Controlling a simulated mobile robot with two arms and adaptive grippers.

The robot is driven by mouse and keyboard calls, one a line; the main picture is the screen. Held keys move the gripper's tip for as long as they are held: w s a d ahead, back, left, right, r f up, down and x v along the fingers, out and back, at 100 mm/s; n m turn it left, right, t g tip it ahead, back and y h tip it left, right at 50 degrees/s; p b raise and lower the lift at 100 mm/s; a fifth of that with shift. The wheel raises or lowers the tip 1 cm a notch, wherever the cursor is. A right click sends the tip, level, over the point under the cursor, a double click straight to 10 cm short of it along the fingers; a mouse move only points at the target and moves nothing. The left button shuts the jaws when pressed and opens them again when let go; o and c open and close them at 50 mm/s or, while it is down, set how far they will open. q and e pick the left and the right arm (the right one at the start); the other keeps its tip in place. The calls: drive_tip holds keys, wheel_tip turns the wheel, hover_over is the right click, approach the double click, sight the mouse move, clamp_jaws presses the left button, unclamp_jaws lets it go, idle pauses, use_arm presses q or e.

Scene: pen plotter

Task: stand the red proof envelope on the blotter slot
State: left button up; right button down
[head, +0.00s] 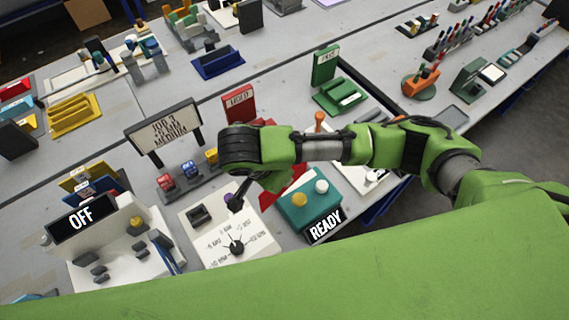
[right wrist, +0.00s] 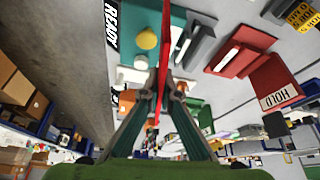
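The red proof envelope (right wrist: 165,45) shows as a thin red sheet, nearly edge-on, in the right wrist view. My right gripper (right wrist: 160,97) has its fingers closed on it, and the sheet stands out beyond the fingertips. In the head view a red patch (head: 294,182), likely the envelope, shows beneath my right arm, beside the teal READY box (head: 298,217). I cannot pick out the blotter slot for certain; a dark grey block (right wrist: 200,45) lies just right of the envelope in the wrist view. My left gripper is not in view.
A red HOLD sign (head: 238,102) and red tray stand beyond my right arm. A green sign (head: 325,64) and green tray (head: 341,95) are farther back. A dial panel (head: 218,240) and the OFF machine (head: 80,220) stand at front left.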

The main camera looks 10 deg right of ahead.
drive_tip(key=shift+s+a+m+g+p, duration=0.4)
drive_tip(key=shift+s+a+m+p, duration=0.35)
drive_tip(key=shift+m, duration=0.25)
drive_tip(key=shift+w+f, duration=0.2)
drive_tip(key=shift+f, duration=0.1)
use_arm(q)
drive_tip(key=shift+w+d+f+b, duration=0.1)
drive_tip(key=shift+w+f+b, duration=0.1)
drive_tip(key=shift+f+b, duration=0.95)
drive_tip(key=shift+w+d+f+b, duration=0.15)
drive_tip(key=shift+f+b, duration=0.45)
drive_tip(key=shift+b, duration=1)
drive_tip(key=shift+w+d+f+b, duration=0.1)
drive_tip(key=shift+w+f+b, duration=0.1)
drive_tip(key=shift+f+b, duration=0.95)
use_arm(e)
drive_tip(key=shift+w+d+f, duration=0.75)
drive_tip(key=shift+w+f, duration=1.4)
drive_tip(key=shift+w+d+f, duration=0.8)
drive_tip(key=shift+w+f, duration=1.35)
drive_tip(key=shift+w+d+f, duration=0.75)
drive_tip(key=shift+w+f, duration=1.4)
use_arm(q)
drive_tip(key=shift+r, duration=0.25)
use_arm(e)
drive_tip(key=shift+f, duration=0.1)
